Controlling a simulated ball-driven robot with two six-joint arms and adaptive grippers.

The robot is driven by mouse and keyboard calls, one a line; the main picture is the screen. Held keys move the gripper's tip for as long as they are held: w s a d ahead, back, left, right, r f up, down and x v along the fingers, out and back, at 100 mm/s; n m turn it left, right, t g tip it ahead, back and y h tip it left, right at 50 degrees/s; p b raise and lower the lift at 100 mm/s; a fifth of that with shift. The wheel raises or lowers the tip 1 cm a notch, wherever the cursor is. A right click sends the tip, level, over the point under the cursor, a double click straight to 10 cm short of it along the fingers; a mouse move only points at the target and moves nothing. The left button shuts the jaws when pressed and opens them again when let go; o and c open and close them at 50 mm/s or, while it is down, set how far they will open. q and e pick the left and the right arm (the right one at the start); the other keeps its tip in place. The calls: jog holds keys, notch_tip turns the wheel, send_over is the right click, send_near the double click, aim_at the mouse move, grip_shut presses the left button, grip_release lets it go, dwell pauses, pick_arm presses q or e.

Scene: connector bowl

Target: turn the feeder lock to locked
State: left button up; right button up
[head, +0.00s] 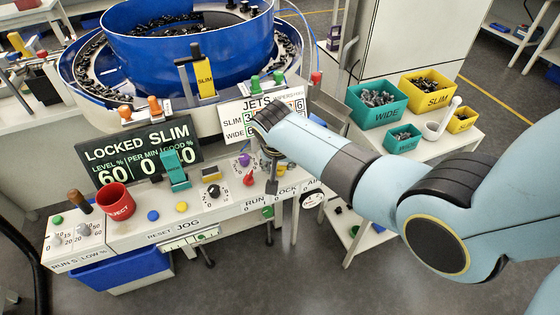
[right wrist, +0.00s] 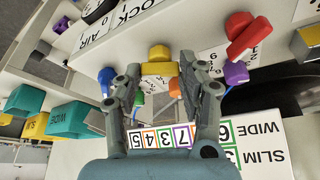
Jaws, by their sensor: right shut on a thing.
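A yellow knob (right wrist: 159,53) on a white dial plate shows in the right wrist view, on the panel by the LOCK label (right wrist: 132,10). My right gripper (right wrist: 158,72) is shut on this knob, one finger on each side. In the head view my right gripper (head: 271,160) reaches down to the front panel above the LOCK label (head: 287,190) and hides the knob. My left gripper is not in view.
A red knob (head: 249,178) and a purple knob (head: 244,160) stand just left of the gripper; a blue knob (right wrist: 106,78) is close by in the wrist view. The JETS board (head: 262,117) is behind. Teal and yellow WIDE and SLIM bins (head: 378,104) stand at right.

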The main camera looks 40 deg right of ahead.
jog(key=shift+w+a+m+g+h+b, duration=0.1)
jog(key=shift+m+g+h+b, duration=0.3)
jog(key=shift+m, duration=1.2)
jog(key=o, duration=1.2)
jog(key=shift+c, duration=0.2)
jog(key=v, duration=1.2)
jog(key=shift+w, duration=0.2)
